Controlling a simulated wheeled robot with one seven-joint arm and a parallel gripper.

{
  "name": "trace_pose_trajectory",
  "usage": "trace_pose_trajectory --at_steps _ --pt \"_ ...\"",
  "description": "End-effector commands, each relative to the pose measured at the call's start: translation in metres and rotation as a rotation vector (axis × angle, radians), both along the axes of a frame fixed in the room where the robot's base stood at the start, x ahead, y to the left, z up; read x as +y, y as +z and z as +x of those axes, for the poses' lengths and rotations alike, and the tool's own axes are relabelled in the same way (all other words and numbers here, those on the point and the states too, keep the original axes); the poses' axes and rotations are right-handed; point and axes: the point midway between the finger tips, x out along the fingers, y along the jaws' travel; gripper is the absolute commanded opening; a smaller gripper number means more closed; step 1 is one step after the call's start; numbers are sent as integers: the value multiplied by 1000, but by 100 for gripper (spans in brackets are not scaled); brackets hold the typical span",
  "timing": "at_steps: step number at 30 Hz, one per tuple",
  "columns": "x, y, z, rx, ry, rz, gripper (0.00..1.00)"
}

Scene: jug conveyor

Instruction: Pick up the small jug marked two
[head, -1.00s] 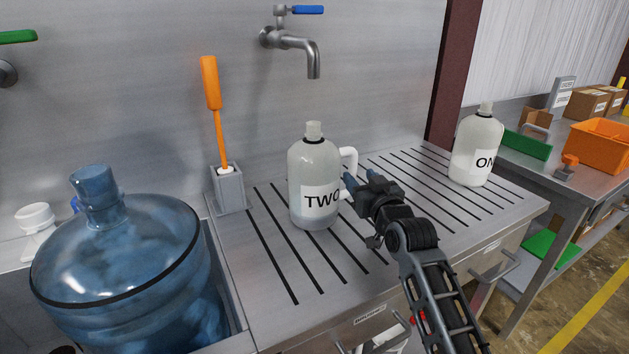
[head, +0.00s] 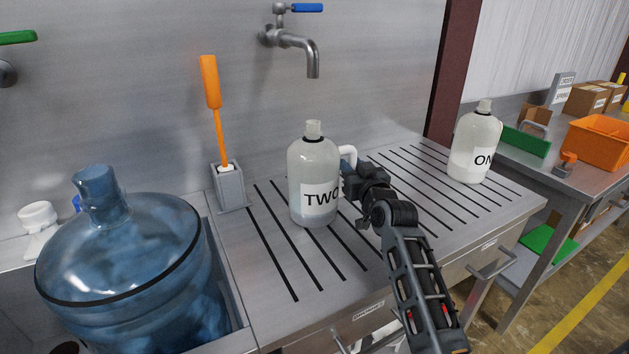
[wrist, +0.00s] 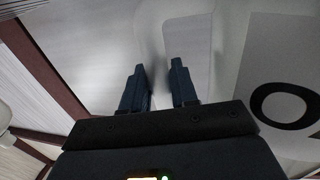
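The small jug marked TWO (head: 313,172) stands upright on the slotted drainboard, whitish and see-through, with a white loop handle (head: 348,156) on its right side. My gripper (head: 346,178) is at the handle. In the wrist view the fingers of my gripper (wrist: 158,88) are apart, with pale handle or jug surface ahead of and between them. The jug's label (wrist: 285,85) shows its letter O at right. I cannot tell whether a finger touches the handle; in the head view the gripper hides the handle's lower part.
A similar jug marked ONE (head: 474,146) stands farther right on the drainboard (head: 275,270). A large blue water bottle (head: 125,250) is in the sink at left. An orange-handled brush in a grey holder (head: 229,188) stands behind. A tap (head: 300,42) hangs above.

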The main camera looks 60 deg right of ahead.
Motion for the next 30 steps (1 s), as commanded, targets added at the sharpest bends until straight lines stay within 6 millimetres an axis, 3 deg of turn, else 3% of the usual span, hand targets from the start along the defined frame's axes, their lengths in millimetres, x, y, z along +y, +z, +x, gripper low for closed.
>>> trace_pose_trajectory --at_steps 7,25,30 --pt "0 0 0 0 0 0 0" --pt "0 2 0 -3 0 -1 0" --pt "0 12 0 -4 0 -4 0"
